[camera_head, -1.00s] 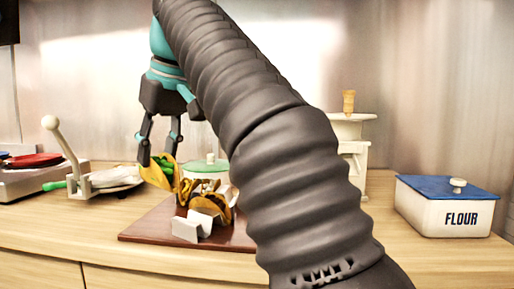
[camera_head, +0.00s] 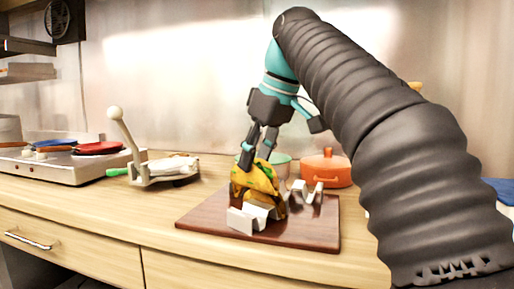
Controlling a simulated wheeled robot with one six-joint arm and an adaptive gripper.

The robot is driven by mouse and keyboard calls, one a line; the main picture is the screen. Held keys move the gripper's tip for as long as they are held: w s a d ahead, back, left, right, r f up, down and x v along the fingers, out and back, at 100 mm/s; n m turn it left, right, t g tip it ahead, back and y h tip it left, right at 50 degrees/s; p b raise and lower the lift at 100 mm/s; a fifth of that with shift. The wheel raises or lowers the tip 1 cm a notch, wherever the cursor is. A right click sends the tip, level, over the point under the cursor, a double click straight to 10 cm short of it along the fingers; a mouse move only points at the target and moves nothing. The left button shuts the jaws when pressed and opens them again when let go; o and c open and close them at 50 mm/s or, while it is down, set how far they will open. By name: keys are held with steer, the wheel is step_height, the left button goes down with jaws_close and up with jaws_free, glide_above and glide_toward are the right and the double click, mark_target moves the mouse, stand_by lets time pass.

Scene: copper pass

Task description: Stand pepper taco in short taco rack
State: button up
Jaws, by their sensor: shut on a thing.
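My gripper (camera_head: 257,150) points down over the wooden board and is shut on a yellow-shelled taco (camera_head: 254,175) with green and red bits showing at its top edge. The held taco is at the left end of a group of tacos, low over a white zigzag rack (camera_head: 247,217). I cannot tell whether its lower edge touches the rack. Another folded taco shell (camera_head: 273,205) stands in this rack just behind and below the held one. More white zigzag rack (camera_head: 308,192) shows to the right; I cannot tell whether it is a separate rack.
The dark red-brown board (camera_head: 205,215) lies on the wooden counter (camera_head: 150,215). An orange lidded pot (camera_head: 328,168) and a pale green-lidded pot (camera_head: 281,162) stand behind. A white lever press (camera_head: 150,165) and a stove with pans (camera_head: 75,160) are left. Bare counter lies between.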

mark_target(256, 190)
steer(key=shift+f+b, duration=2.05)
steer(key=shift+f, duration=1.55)
steer(key=o, duration=1.2)
steer(key=shift+o, duration=0.2)
steer(key=shift+r, duration=0.1)
steer(key=shift+v, duration=3.9)
